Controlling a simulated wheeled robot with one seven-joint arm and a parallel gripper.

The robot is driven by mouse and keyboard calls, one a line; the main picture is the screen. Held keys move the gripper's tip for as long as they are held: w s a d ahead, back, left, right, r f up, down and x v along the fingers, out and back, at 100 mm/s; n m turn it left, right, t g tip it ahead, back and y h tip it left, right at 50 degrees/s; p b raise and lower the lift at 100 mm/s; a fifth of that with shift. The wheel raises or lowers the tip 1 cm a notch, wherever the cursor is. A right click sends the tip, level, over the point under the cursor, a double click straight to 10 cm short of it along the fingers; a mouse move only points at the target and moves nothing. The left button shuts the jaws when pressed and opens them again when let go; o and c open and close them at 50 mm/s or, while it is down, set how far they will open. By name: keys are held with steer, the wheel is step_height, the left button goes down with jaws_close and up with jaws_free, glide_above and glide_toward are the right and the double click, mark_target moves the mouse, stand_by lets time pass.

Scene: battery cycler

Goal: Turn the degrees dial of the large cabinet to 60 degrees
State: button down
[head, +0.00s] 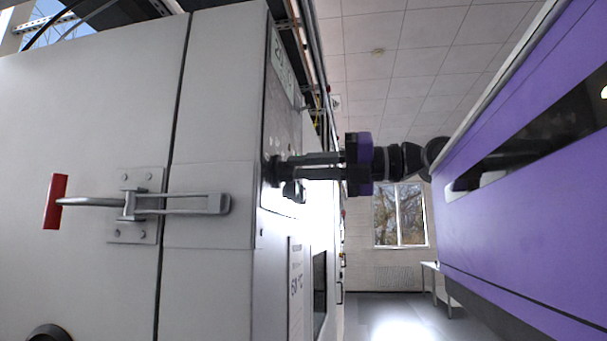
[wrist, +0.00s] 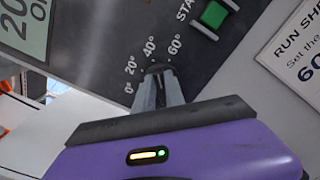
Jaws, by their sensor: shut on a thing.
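The large cabinet (head: 218,90) fills the left of the head view, with its control panel on the side facing right. The degrees dial (wrist: 158,67) is a small dark knob in the wrist view, mostly hidden by my fingertips. Printed marks for 0, 20, 40 and 60 degrees curve around it. My gripper (wrist: 160,88) is shut on the dial, its two fingers almost together. In the head view my gripper (head: 291,172) reaches in from the right and touches the panel at the dial. Where the pointer stands cannot be seen.
A green START button (wrist: 213,14) sits above and right of the dial. A green display (wrist: 25,25) is at upper left. A run sheet (wrist: 298,50) is at right, showing a number starting with 60. A latch with a red handle (head: 55,202) sticks out from the cabinet front.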

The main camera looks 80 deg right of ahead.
steer(key=shift+d+f+m+b, duration=0.15)
steer(key=shift+m+b, duration=0.55)
steer(key=shift+m, duration=0.9)
steer(key=shift+d+f+m+b, duration=0.15)
steer(key=shift+m+b, duration=0.5)
steer(key=shift+m, duration=0.95)
steer(key=shift+a, duration=0.1)
steer(key=c, duration=1.4)
jaws_free()
steer(key=s+b, duration=0.2)
steer(key=s, duration=0.5)
steer(key=shift+s+d, duration=0.3)
steer(key=shift+s, duration=0.1)
